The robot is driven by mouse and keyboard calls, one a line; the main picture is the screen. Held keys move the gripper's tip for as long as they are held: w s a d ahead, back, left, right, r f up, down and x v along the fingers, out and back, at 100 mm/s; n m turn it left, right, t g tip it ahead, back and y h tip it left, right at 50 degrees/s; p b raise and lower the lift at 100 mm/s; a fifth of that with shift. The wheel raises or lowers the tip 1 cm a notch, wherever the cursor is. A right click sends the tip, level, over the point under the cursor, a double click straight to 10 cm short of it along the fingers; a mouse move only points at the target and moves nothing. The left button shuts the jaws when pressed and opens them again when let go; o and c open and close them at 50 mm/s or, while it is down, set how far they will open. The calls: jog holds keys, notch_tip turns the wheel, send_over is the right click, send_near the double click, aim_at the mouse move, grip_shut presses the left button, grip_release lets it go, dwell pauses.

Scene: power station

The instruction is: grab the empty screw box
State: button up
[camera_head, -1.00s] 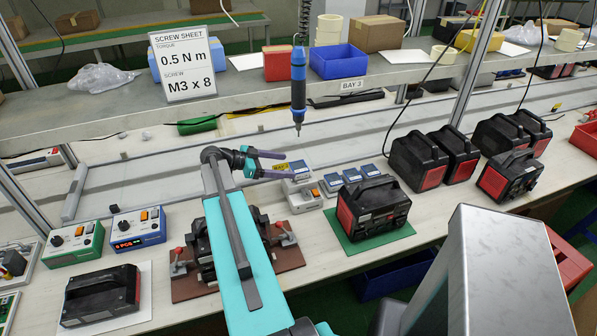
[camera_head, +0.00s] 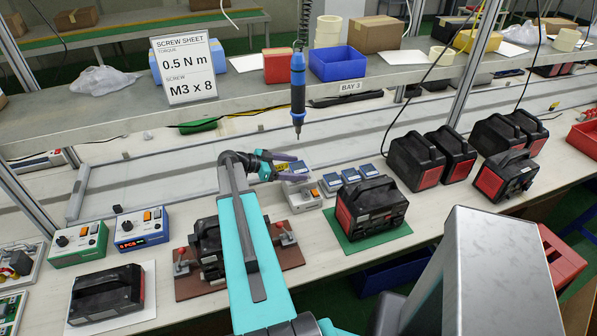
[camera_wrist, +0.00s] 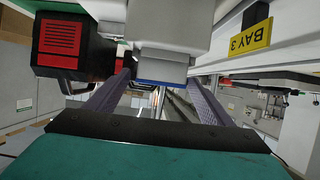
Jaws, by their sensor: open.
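In the wrist view, the fingers of my gripper (camera_wrist: 162,84) lie either side of a pale box with a blue edge (camera_wrist: 160,74). I cannot tell whether they touch it.
A pale unit with an orange switch (camera_head: 304,199) stands just in front of the box. A black and red case (camera_head: 372,210) sits on a green mat to the right. A blue screwdriver (camera_head: 298,80) hangs above. The shelf (camera_head: 240,102) runs behind.

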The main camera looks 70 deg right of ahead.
aim_at(294, 168)
jog(key=shift+c, duration=0.4)
jog(key=c, duration=1)
jog(key=shift+r, duration=0.15)
jog(key=shift+c, duration=0.2)
notch_tip(294, 168, up, 10)
jog(key=b, duration=0.3)
jog(key=shift+b, duration=0.3)
